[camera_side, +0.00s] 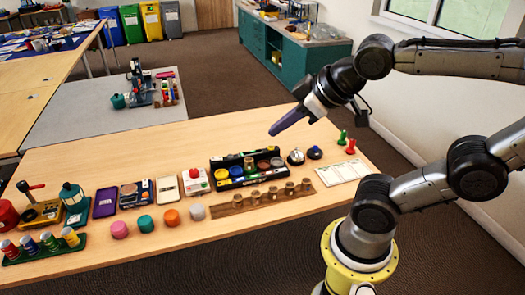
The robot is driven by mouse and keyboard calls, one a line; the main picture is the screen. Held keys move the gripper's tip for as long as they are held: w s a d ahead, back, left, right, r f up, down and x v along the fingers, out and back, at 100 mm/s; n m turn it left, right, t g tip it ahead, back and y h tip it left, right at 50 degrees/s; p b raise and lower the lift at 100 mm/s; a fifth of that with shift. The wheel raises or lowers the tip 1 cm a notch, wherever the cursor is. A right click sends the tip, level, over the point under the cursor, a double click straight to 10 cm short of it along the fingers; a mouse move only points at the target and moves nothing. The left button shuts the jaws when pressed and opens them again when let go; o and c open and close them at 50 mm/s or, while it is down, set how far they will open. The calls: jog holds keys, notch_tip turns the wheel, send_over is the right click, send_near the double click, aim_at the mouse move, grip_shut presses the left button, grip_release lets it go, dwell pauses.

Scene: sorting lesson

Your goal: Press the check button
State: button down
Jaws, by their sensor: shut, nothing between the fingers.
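My gripper (275,131) is shut and empty, its dark purple fingers pointing down and left, in the air above the table. A white box with a red domed button (195,173) stands on the table, left of and below my gripper in the picture. A small dark blue dome on a black base (315,152) stands right of my gripper. I cannot tell for certain which of these is the check button. Nothing touches either of them.
A black tray (215,160) with coloured discs lies below my gripper, with a wooden peg rack (228,209) in front. A silver bell (296,157) stands beside the blue dome. Coloured lumps (172,217) line the front.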

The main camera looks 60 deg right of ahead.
jog(key=w+d+r+n+t+h, duration=0.1)
jog(key=w+d+r, duration=0.15)
jog(key=w, duration=0.45)
jog(key=w+d+r+n+t+h, duration=0.1)
jog(key=w+d+t, duration=0.1)
jog(key=w+d, duration=0.35)
jog(key=w+d+f+n+h, duration=0.1)
jog(key=w+d+f+h, duration=0.15)
jog(key=w+d, duration=0.5)
jog(key=s+d+f+m+g, duration=0.1)
jog(key=d+f+g, duration=0.1)
jog(key=d+f, duration=0.7)
jog(key=s+d+f+m+g, duration=0.1)
jog(key=s+d+f, duration=0.1)
jog(key=d+f, duration=0.7)
notch_tip(320, 180, down, 4)
jog(key=shift+s+d+r+g, duration=0.15)
jog(key=shift+s+d+g, duration=0.15)
jog(key=shift+g, duration=0.1)
